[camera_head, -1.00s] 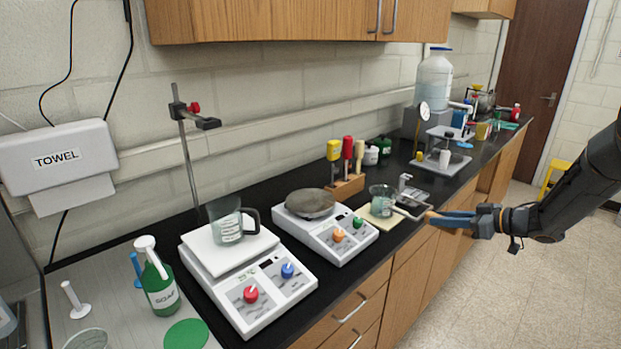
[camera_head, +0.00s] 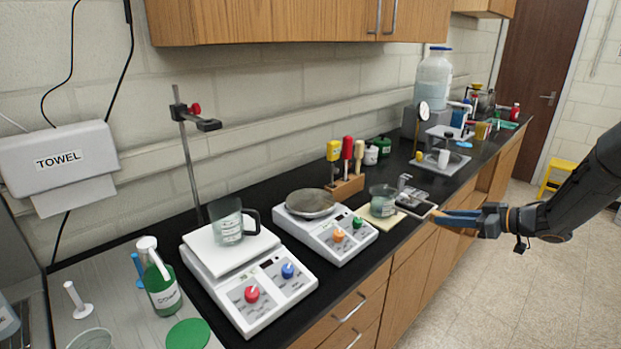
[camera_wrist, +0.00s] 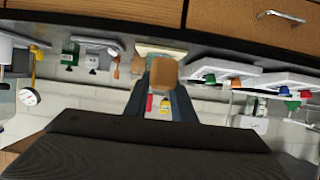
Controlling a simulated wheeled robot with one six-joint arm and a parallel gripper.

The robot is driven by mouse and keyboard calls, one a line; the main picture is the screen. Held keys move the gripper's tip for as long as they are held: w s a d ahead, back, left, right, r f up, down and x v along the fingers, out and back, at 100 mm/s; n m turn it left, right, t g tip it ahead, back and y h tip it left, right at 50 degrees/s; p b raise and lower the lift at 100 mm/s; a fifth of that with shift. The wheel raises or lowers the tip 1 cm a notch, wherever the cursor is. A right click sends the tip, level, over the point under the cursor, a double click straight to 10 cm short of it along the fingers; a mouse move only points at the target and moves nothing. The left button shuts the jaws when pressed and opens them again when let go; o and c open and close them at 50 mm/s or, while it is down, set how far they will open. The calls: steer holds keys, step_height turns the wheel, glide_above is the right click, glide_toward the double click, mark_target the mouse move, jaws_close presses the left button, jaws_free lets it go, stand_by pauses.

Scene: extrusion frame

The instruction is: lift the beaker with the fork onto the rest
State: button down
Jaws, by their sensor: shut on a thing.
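A clear glass beaker (camera_head: 383,201) with greenish contents stands upright on a pale yellow pad (camera_head: 372,222) near the bench's front edge. My gripper (camera_head: 440,217), with blue fingers, is to its right, just off the front edge, and shut on the fork's brown handle (camera_wrist: 164,72). The fork's thin pale prongs (camera_head: 418,209) appear to reach left toward the beaker. I cannot tell whether they touch it. I cannot tell for certain which thing is the rest; a small grey fixture (camera_head: 404,182) stands behind the fork.
A hotplate (camera_head: 350,240) with a round grey top is left of the beaker. Further left, a white scale (camera_head: 240,295) carries a handled beaker (camera_head: 229,225). A wooden block (camera_head: 346,187) of coloured-handled tools stands behind.

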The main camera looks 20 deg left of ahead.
steer(key=shift+r+p, duration=1.15)
steer(key=shift+r, duration=1.35)
